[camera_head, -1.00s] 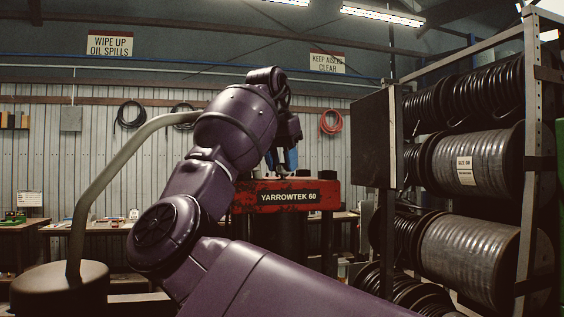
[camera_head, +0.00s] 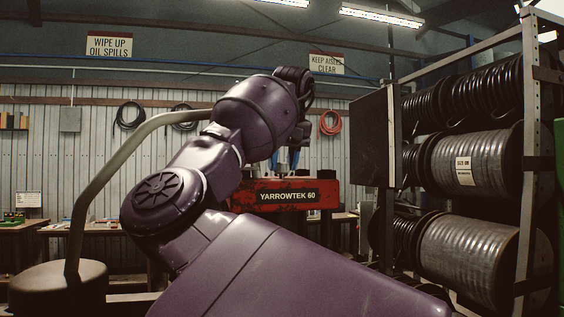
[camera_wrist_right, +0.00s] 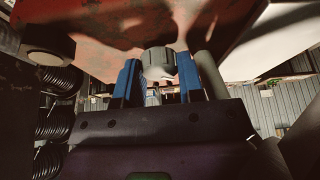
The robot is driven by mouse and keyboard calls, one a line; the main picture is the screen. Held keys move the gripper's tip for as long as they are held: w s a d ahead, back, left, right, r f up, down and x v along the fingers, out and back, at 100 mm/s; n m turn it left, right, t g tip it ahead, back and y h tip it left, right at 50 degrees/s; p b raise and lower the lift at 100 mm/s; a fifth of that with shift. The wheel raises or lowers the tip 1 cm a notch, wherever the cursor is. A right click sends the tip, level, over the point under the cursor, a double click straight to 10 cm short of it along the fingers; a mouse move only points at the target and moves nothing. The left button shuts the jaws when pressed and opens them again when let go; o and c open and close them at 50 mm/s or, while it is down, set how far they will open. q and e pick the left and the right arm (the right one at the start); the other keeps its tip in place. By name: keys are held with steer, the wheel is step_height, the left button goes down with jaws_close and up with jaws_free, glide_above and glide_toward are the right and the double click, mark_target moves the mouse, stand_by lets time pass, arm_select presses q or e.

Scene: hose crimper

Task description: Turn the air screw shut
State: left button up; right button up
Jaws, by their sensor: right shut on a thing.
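The red crimper (camera_head: 262,196), labelled YARROWTEK 60, stands in mid view behind my right arm. Its worn red body also fills the top of the right wrist view (camera_wrist_right: 105,22). A grey, notched knob, which looks like the air screw (camera_wrist_right: 157,57), sits against the red body in the right wrist view. My right gripper (camera_wrist_right: 158,72) has its two blue fingers on either side of this knob and is shut on it. In the head view my right gripper (camera_head: 288,158) is small above the crimper, and my wrist partly covers it. My left gripper is out of view.
A rack with several black hose reels (camera_head: 478,165) stands close on the right. A curved grey pipe (camera_head: 100,175) rises from a round base on the left. Workbenches (camera_head: 100,229) line the back wall. A grey cylinder (camera_wrist_right: 210,75) stands just beside the right finger.

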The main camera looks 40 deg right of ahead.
steer(key=n+y, duration=0.1)
steer(key=n, duration=0.2)
steer(key=shift+n, duration=0.3)
steer(key=n+y, duration=0.2)
steer(key=n, duration=0.2)
steer(key=shift+d, duration=0.1)
steer(key=shift+n, duration=0.3)
steer(key=o, duration=0.9)
steer(key=v, duration=1.1)
steer(key=shift+s+f, duration=0.1)
steer(key=shift+f, duration=0.05)
